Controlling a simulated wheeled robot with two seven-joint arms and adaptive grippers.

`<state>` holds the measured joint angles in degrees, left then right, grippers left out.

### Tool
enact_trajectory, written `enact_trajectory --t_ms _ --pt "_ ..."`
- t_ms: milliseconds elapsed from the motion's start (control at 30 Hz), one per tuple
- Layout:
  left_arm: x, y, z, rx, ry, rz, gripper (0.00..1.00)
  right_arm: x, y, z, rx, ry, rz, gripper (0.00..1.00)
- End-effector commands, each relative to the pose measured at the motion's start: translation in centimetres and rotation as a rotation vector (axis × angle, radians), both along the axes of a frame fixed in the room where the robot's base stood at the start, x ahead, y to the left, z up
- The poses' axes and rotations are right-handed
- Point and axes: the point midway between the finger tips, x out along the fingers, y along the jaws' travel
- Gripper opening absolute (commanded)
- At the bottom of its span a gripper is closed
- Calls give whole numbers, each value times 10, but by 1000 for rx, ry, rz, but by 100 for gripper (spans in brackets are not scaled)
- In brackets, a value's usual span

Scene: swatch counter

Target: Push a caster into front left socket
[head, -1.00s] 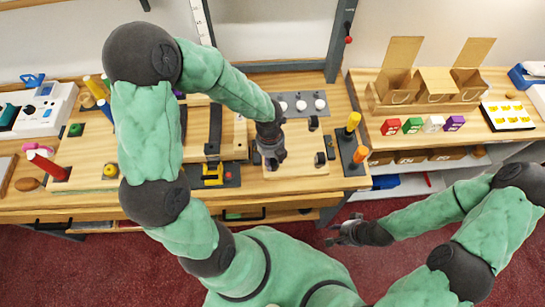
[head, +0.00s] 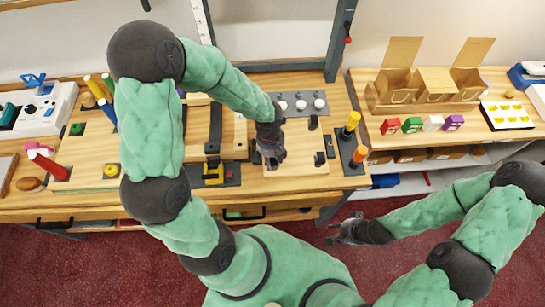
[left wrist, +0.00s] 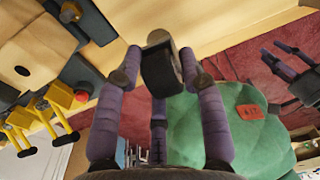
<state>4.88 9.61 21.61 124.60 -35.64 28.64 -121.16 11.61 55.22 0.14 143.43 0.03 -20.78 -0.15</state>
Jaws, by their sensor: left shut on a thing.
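My left gripper (head: 270,161) is over the left part of a light wooden board (head: 297,176) on the counter. In the left wrist view its purple fingers (left wrist: 158,70) are shut on a dark caster (left wrist: 157,66). The gripper hides the caster in the head view, and I cannot see the front left socket or whether the caster touches it. Another dark caster (head: 313,122) is at the board's back right, and one (head: 319,159) is near its right edge. My right gripper (head: 345,231) is open and empty, over the floor in front of the counter.
A grey strip with white knobs (head: 300,104) lies behind the board. A dark plate with yellow and orange handles (head: 351,131) stands to its right. A yellow clamp-like tool (head: 213,172) is on the left. The right counter holds cardboard boxes (head: 436,85).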

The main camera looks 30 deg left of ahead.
Motion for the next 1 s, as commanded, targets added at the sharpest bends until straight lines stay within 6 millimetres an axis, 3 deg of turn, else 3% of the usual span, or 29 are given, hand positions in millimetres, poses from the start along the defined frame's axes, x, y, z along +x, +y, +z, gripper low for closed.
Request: enact_trajectory --t_ms 1000 --pt "0 0 -5 0 1 2 3 0 0 0 0 0 0 40"
